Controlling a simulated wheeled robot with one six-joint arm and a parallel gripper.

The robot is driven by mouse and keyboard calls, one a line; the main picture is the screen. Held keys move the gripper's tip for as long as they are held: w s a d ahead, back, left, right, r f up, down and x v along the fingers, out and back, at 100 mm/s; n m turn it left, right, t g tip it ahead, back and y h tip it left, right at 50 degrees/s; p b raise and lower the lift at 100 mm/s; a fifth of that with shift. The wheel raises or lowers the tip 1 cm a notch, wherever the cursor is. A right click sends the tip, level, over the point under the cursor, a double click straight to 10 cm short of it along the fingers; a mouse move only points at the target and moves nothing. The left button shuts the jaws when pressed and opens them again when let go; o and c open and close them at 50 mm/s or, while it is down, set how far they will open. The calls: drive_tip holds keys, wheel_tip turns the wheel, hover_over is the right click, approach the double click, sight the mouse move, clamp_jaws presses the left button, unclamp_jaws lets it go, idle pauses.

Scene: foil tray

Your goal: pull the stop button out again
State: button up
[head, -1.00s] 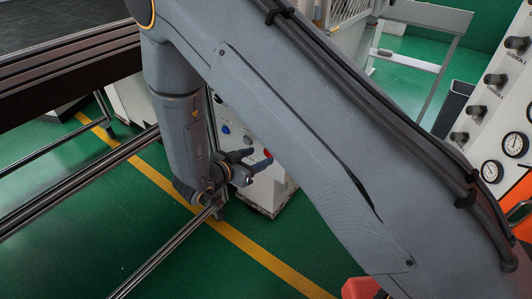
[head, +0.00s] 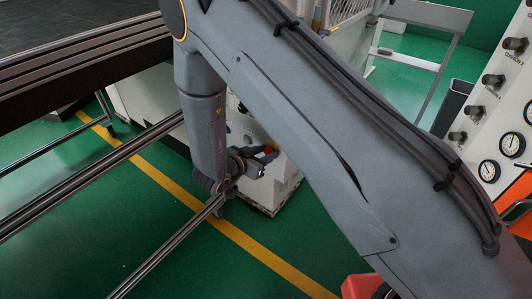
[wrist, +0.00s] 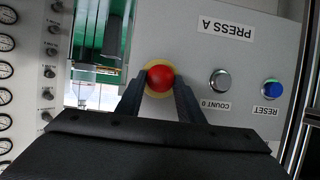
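The red stop button (wrist: 160,77) sits on a yellow surround on the grey panel in the wrist view, below the "PRESS A" label. My gripper (wrist: 160,88) is open, with one finger on each side of the button. I cannot tell whether the fingers touch it. In the head view my gripper (head: 264,157) is at the panel, and a bit of the red button (head: 268,149) shows beside its fingertips. Most of the panel there is hidden by my arm.
A "COUNT 0" button (wrist: 220,80) and a blue "RESET" button (wrist: 271,89) are to the right of the stop button. A gauge panel (head: 495,120) stands at the right.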

clamp_jaws()
drive_tip(key=shift+s+a+p, duration=0.3)
drive_tip(key=shift+s+a, duration=0.05)
drive_tip(key=shift+s, duration=0.1)
drive_tip(key=o, duration=1.2)
unclamp_jaws()
drive_tip(key=shift+s, duration=0.1)
drive_tip(key=shift+a, duration=0.1)
drive_tip(key=b+v, duration=0.1)
drive_tip(key=v, duration=0.6)
drive_tip(key=shift+s+a+r+b, duration=0.15)
drive_tip(key=shift+s+a+b, duration=0.05)
drive_tip(key=shift+s+b, duration=0.15)
drive_tip(key=shift+w, duration=0.1)
